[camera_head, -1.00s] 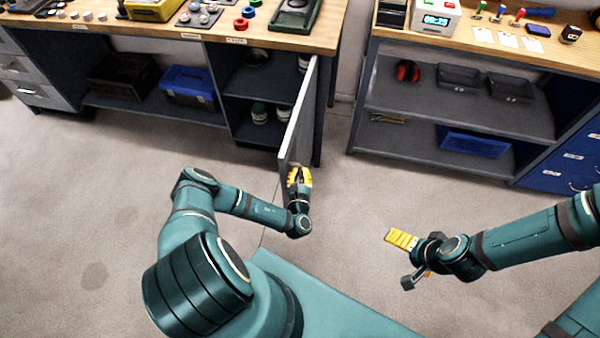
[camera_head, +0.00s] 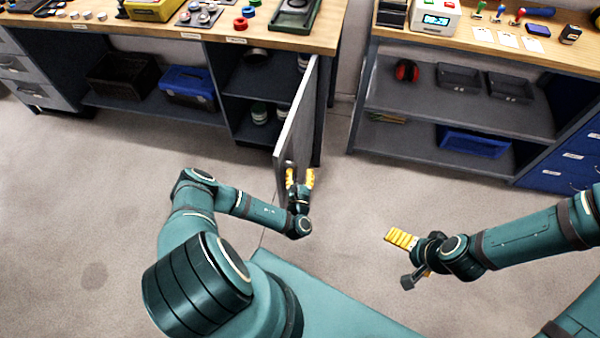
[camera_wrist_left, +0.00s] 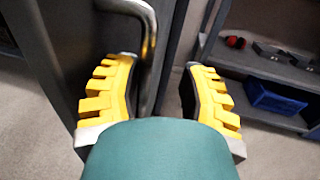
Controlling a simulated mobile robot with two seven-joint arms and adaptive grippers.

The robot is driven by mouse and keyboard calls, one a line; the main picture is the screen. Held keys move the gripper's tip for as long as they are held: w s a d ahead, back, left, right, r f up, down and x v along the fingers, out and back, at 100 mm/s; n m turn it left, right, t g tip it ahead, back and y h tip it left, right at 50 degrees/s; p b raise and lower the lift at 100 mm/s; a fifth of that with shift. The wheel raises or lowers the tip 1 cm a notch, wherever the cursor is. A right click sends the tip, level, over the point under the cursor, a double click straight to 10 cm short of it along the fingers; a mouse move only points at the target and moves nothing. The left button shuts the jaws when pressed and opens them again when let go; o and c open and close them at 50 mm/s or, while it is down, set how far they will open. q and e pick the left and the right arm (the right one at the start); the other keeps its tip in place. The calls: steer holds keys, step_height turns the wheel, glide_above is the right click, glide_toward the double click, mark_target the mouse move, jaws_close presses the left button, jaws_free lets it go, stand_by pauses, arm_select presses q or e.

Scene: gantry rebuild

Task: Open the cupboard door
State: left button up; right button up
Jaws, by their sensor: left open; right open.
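The cupboard door (camera_head: 297,125) stands swung out from the left workbench, showing the cupboard shelves (camera_head: 258,100) behind it. My left gripper (camera_head: 300,174) is at the door's near edge, with yellow fingers spread apart. In the left wrist view, a curved metal door handle (camera_wrist_left: 148,60) rises beside the left finger, partly between the open fingers (camera_wrist_left: 160,88). I cannot tell whether a finger touches the handle or door. My right gripper (camera_head: 402,258) is out over the floor, away from the door, open and empty; its fingers are seen nearly edge-on.
A blue toolbox (camera_head: 188,86) and a dark crate (camera_head: 122,76) sit on the left bench's lower shelf. Jars (camera_head: 259,114) stand inside the cupboard. The right bench (camera_head: 460,100) holds trays and a blue bin (camera_head: 473,143). The floor (camera_head: 350,220) between the arms is clear.

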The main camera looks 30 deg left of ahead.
arm_select(q)
steer(key=v, duration=1.1)
steer(key=shift+s, duration=0.35)
steer(key=shift+d+f, duration=0.1)
steer(key=shift+d, duration=0.05)
